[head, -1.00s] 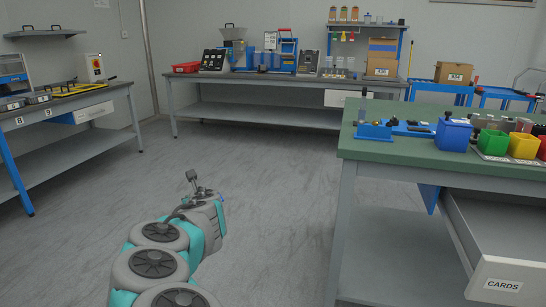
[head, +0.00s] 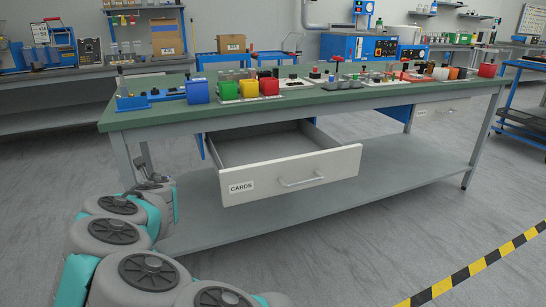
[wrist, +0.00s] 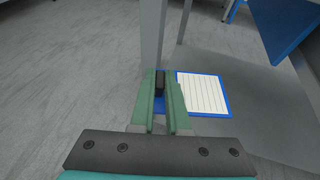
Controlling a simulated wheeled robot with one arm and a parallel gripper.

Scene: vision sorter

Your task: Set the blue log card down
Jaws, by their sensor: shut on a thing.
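The blue log card (wrist: 224,95) has a blue border and a white lined face. In the wrist view it lies between and to the right of the fingers. My gripper (wrist: 162,85) is shut on the card near its left edge, and the fingers hide part of it. In the head view my arm's far end (head: 153,182) is low beside the left leg of the green-topped bench (head: 330,103). The card cannot be made out there.
A drawer labelled CARDS (head: 290,176) stands open under the bench, and its visible inside looks empty. Blue, green, yellow (head: 269,86) and red bins and several small devices stand on the bench. A lower shelf (head: 380,185) runs beneath.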

